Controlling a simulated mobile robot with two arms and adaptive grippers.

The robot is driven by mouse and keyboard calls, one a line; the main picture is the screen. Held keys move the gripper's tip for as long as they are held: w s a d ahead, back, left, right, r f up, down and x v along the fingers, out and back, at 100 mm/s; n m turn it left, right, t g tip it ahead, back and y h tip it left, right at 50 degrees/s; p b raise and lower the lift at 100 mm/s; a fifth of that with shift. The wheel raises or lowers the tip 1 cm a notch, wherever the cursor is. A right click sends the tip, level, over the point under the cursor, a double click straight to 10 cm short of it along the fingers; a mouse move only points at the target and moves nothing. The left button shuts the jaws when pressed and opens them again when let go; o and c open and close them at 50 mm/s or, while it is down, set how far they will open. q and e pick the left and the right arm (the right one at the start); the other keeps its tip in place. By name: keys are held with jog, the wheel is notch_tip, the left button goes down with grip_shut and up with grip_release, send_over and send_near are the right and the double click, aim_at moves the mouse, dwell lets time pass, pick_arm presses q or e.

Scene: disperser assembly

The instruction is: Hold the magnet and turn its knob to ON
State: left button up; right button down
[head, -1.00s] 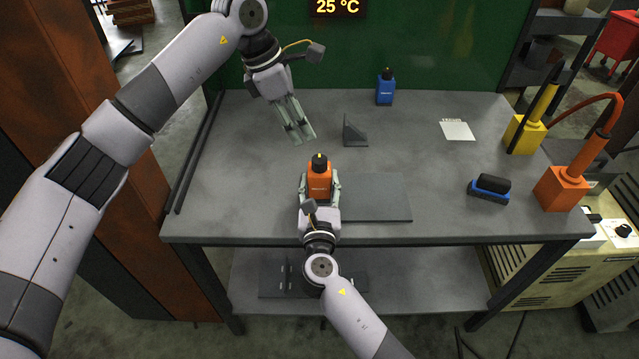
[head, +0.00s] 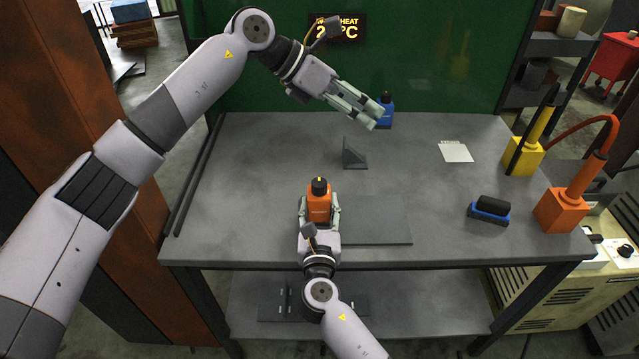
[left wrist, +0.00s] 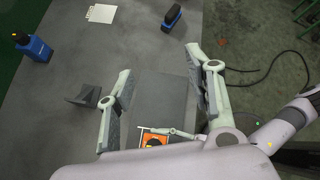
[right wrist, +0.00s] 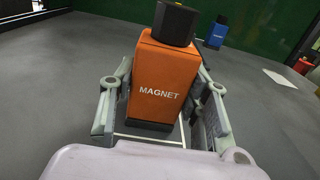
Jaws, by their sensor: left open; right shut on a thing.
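The orange magnet (head: 319,207) stands upright near the front middle of the table, with a black knob (head: 319,186) on top that bears a yellow mark. My right gripper (head: 320,217) is shut on the magnet's sides; the right wrist view shows the word MAGNET on its orange face (right wrist: 165,85) between the fingers. My left gripper (head: 374,118) is open and empty, up above the back of the table, in front of the blue bottle-like block in the head view. In the left wrist view the magnet (left wrist: 154,140) shows low between the open fingers (left wrist: 160,100).
A blue block with a black top (head: 386,109) stands at the back. A grey angle bracket (head: 353,155) and a flat grey plate (head: 375,222) lie near the magnet. A blue-black brush-like tool (head: 489,210), yellow (head: 523,155) and orange (head: 562,208) devices stand at right.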

pick_arm(q)
jog(key=w+d+r+n+t+h, duration=0.2)
jog(key=w+r+n+t+h, duration=0.25)
jog(key=r+n, duration=0.4)
jog(key=w+d+r+n+t+h, duration=0.3)
jog(key=r+n+h, duration=0.2)
jog(key=r, duration=0.7)
jog(key=w+a+r+n+t+y, duration=0.4)
jog(key=w+a+n+t+y, duration=0.25)
jog(key=n+t, duration=0.6)
jog(key=w+a+f+n+g+y, duration=0.1)
jog(key=w+a+f+n+y, duration=0.2)
jog(key=n+y, duration=0.35)
jog(key=w+a+f+n+g+y, duration=0.1)
jog(key=w+a+f+n+y, duration=0.15)
jog(key=n, duration=0.75)
jog(key=n+g+y, duration=0.4)
jog(key=n+g, duration=1)
jog(key=g, duration=0.5)
send_over(319, 183)
notch_tip(319, 183, down, 25)
notch_tip(319, 183, down, 11)
jog(key=shift+f, duration=0.15)
